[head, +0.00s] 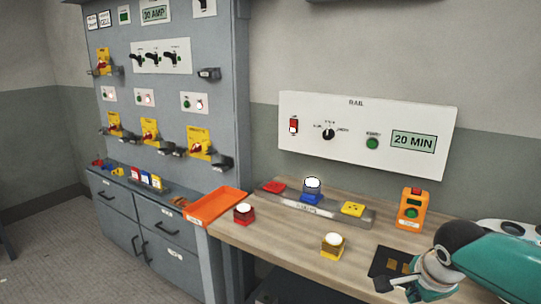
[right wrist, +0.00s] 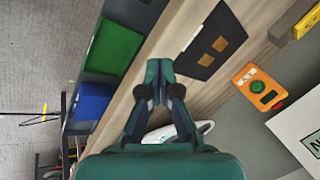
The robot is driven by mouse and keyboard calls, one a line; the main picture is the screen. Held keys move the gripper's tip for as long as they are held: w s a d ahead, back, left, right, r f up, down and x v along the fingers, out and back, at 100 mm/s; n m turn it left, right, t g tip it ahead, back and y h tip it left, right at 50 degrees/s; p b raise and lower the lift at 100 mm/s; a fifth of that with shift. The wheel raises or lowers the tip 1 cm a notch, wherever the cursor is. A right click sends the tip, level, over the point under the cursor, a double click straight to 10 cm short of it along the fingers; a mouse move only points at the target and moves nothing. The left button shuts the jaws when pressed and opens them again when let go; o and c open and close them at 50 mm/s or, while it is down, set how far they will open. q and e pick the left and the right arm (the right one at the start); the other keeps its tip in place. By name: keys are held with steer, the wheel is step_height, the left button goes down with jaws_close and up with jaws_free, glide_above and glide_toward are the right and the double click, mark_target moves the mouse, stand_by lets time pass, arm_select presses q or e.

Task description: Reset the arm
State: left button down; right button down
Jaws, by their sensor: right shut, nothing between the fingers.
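My right arm, teal and grey, comes in at the lower right of the head view. Its gripper (head: 388,286) hangs over the front right part of the wooden bench, close to a black mat with tan squares (head: 386,262). In the right wrist view the gripper's fingers (right wrist: 160,88) are together with nothing between them. The black mat (right wrist: 212,42) lies beyond the fingertips in that view. My left gripper is not in view.
The wooden bench (head: 285,235) bears an orange tray (head: 217,206), red (head: 243,215) and yellow (head: 333,246) blocks with white domes, a grey rail (head: 275,199) and an orange button box (head: 411,208). Green (right wrist: 112,45) and blue (right wrist: 93,105) bins sit beside the bench edge.

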steer(key=s+a+f+n+g+y+p, duration=0.1)
steer(key=s+a+f+g, duration=0.15)
steer(key=f, duration=0.75)
steer(key=s+a+f+n+g+y+p, duration=0.15)
steer(key=s+a+f, duration=0.25)
steer(key=f, duration=0.7)
steer(key=s+a+f+n+y+p, duration=0.1)
steer(key=s+a+f+n, duration=0.4)
steer(key=s+f+n, duration=0.1)
steer(key=s+a+f+n+y, duration=0.2)
steer(key=s+a+f+n, duration=0.3)
steer(key=s, duration=0.4)
step_height(320, 180, down, 2)
steer(key=shift+a+f+n+p, duration=0.15)
steer(key=shift+f+n+p, duration=0.2)
steer(key=shift+n, duration=0.3)
